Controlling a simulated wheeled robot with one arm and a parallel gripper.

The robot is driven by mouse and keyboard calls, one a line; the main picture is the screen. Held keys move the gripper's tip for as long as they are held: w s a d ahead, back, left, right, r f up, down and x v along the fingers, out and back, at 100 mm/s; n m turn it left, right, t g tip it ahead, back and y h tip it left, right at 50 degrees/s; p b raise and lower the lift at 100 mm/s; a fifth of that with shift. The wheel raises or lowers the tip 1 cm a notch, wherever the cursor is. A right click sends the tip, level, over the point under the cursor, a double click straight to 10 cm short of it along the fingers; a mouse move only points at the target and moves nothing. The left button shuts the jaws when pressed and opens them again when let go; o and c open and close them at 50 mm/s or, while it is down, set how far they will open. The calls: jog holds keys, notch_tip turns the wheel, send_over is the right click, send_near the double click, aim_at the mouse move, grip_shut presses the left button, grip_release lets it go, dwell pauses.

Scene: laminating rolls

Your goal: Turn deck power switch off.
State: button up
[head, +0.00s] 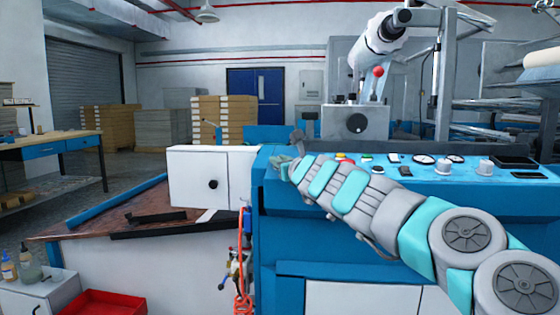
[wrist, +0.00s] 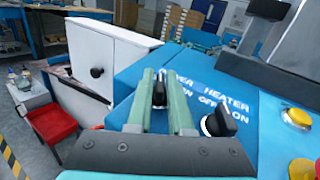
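My gripper (wrist: 160,76) reaches over the blue deck panel (wrist: 133,74), with its two green fingers a small gap apart. A black rotary knob (wrist: 159,90) sits between the fingers and fills the gap near the tips, so they look shut on it. The printed word beside it is partly hidden and ends in "ER". A second black knob (wrist: 218,122) stands to the right by the labels "HEATER" and "ON", clear of the fingers. In the head view my gripper (head: 283,165) is at the left end of the blue console; the knobs are hidden there.
A yellow button (wrist: 297,117) and a red one (wrist: 303,168) lie right of the knobs. A white box (wrist: 105,62) with a black knob stands left of the panel. Gauges and more controls (head: 425,159) line the console. A red tray (head: 103,303) lies lower left.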

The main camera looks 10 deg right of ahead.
jog(key=shift+o, duration=0.4)
jog(key=shift+w+a+f, duration=0.1)
jog(key=shift+w+f, duration=0.05)
jog(key=shift+f, duration=0.25)
jog(key=shift+r, duration=0.1)
jog(key=shift+r, duration=0.1)
jog(key=shift+s, duration=0.25)
jog(key=b+v, duration=0.1)
jog(key=v, duration=0.6)
jog(key=shift+s, duration=0.2)
